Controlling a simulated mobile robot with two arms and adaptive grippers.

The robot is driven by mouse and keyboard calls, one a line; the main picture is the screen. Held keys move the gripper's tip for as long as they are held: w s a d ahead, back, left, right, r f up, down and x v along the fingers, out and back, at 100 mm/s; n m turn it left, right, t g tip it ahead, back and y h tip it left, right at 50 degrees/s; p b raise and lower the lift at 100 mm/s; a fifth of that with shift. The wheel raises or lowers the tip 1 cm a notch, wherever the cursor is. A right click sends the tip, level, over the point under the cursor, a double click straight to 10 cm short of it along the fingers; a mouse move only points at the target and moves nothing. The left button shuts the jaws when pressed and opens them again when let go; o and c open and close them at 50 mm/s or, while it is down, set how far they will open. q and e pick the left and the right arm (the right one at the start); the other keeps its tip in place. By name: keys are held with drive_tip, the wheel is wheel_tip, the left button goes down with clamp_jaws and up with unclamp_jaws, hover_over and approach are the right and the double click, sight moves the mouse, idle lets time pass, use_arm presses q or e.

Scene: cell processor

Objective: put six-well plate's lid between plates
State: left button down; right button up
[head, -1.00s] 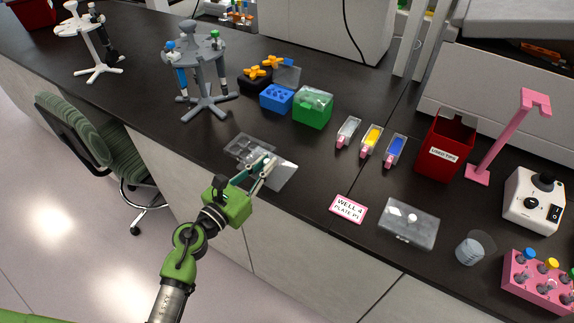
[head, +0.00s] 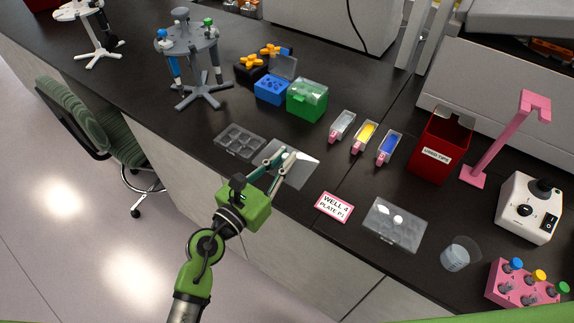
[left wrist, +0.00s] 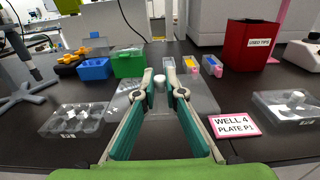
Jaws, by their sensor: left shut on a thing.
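A clear six-well plate (head: 240,141) lies uncovered on the dark bench; it also shows at the left of the left wrist view (left wrist: 72,120). A clear flat lid (head: 305,172) is just right of it, apart from it. My left gripper (head: 287,155) is shut on the lid's small knob, which shows between the fingertips (left wrist: 160,84) in the left wrist view. I cannot tell whether the lid touches the bench. A second plate (head: 394,225), covered by a lid with a white knob, lies farther right. My right gripper is not in view.
A pink-edged card reading "WELL 4 PLATE P1" (head: 334,207) lies between the lid and the second plate. Behind are a green box (head: 307,98), a blue rack (head: 271,90) and several pink-tipped colored containers (head: 364,137). A clear cup (head: 456,256) stands right of the second plate.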

use_arm(q)
drive_tip(key=w+f+b, duration=0.1)
drive_tip(key=w+f, duration=0.1)
drive_tip(key=w+d+f+b, duration=0.1)
drive_tip(key=w+f, duration=0.1)
drive_tip(key=f, duration=0.1)
drive_tip(key=shift+w+f+b, duration=0.3)
drive_tip(key=shift+w+b, duration=0.05)
drive_tip(key=shift+w+d+f+b, duration=0.15)
drive_tip(key=shift+f+b, duration=0.3)
drive_tip(key=shift+f, duration=0.45)
drive_tip(key=shift+w+f+b, duration=0.15)
drive_tip(key=shift+f+b, duration=0.3)
drive_tip(key=shift+f, duration=0.45)
drive_tip(key=shift+f, duration=0.15)
drive_tip(key=c, duration=2.1)
unclamp_jaws()
